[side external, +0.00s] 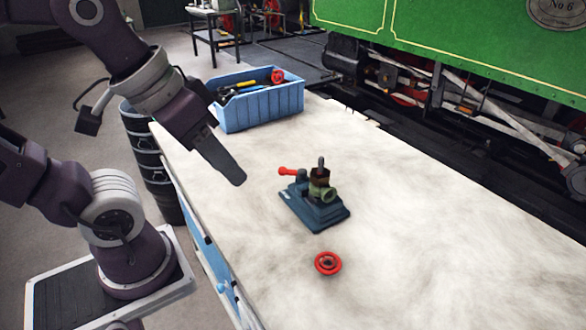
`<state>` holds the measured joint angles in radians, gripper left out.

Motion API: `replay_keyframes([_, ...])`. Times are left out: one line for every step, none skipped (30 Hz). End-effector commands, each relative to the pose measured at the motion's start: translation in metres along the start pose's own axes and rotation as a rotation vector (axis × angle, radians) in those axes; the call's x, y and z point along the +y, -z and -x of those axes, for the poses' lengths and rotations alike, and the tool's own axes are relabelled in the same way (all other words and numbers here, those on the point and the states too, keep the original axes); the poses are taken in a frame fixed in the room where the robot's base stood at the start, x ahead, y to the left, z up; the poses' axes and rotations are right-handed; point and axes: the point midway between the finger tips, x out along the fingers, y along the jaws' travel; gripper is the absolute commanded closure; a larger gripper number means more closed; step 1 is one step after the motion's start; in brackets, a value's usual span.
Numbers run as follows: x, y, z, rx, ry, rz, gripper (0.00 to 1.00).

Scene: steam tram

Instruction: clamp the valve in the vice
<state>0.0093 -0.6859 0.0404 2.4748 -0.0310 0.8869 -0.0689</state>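A small blue vice (309,212) stands on the pale workbench, with a red-ended handle (289,171) pointing left. An olive-green valve with a brownish upper part (326,194) sits upright at the vice's jaws. I cannot tell whether the jaws grip it. My gripper (236,176) is above the bench, to the left of the vice and apart from it, pointing down and right. Its fingers show edge-on as one dark shape, so I cannot tell whether they are open or shut. I see nothing held in it.
A red handwheel (328,263) lies on the bench in front of the vice. A blue crate (262,106) with tools and another red wheel stands at the bench's far left end. The bench (440,240) is clear to the right. A green tram (460,50) stands behind.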

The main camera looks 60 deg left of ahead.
Motion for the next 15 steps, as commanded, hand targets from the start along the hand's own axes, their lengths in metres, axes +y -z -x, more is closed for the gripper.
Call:
replay_keyframes([0.001,0.015,-0.007,-0.042,-0.029,0.131,0.63])
replay_keyframes([0.001,0.028,-0.013,-0.075,-0.047,0.251,0.63])
replay_keyframes([-0.002,0.049,-0.025,-0.12,-0.062,0.442,0.63])
replay_keyframes([-0.006,0.065,-0.037,-0.155,-0.061,0.599,0.63])
replay_keyframes([-0.013,0.081,-0.051,-0.184,-0.049,0.756,0.63])
replay_keyframes([-0.024,0.1,-0.073,-0.213,-0.019,0.966,0.63])
replay_keyframes([-0.035,0.113,-0.09,-0.227,0.015,1.12,0.63])
replay_keyframes([-0.047,0.124,-0.109,-0.231,0.056,1.268,0.63])
replay_keyframes([-0.066,0.136,-0.133,-0.223,0.12,1.454,0.63])
replay_keyframes([-0.08,0.143,-0.15,-0.205,0.168,1.58,0.63])
replay_keyframes([-0.095,0.149,-0.166,-0.18,0.218,1.696,0.63])
replay_keyframes([-0.114,0.154,-0.185,-0.138,0.278,1.828,0.63])
replay_keyframes([-0.127,0.157,-0.197,-0.102,0.319,1.912,0.63])
replay_keyframes([-0.139,0.159,-0.207,-0.066,0.355,1.982,0.63])
replay_keyframes([-0.152,0.16,-0.217,-0.021,0.393,2.058,0.63])
